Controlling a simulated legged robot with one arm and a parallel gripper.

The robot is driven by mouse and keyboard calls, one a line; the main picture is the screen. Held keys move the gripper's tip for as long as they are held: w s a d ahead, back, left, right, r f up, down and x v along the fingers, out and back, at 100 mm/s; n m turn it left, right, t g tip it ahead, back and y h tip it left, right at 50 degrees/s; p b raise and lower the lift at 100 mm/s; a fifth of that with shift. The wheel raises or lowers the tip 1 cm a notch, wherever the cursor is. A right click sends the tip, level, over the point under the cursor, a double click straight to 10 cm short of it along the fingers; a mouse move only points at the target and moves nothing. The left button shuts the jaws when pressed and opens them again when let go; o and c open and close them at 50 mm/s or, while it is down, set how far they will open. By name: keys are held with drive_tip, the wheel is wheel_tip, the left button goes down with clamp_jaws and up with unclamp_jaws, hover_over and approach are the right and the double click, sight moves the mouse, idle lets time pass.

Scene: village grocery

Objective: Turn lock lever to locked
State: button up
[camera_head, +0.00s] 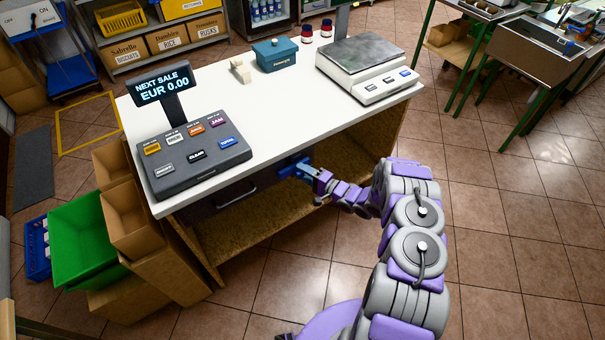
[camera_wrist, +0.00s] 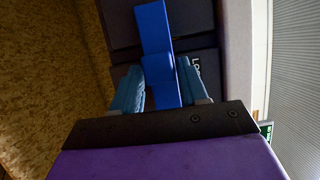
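The blue lock lever (camera_wrist: 152,30) sits on a dark panel under the counter. In the wrist view it runs up and down the picture, with a wider raised part near my fingertips. In the head view my gripper (camera_head: 311,177) reaches the blue lever (camera_head: 293,165) at the counter's front, right of the dark drawer (camera_head: 215,200). A white label (camera_wrist: 195,68) beginning "Lo" shows right of the lever; the rest is hidden.
The white counter (camera_head: 285,110) carries a cash register (camera_head: 193,160), a teal box (camera_head: 275,54) and a scale (camera_head: 368,68). Below the drawer is an open wooden shelf (camera_head: 245,225). A green crate (camera_head: 88,235) stands left.

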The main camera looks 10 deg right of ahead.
drive_tip(key=shift+o, duration=0.9)
drive_tip(key=shift+s, duration=0.2)
drive_tip(key=p+v, duration=0.2)
drive_tip(key=v, duration=1.5)
drive_tip(key=shift+d, duration=0.25)
drive_tip(key=shift+w+f, duration=0.1)
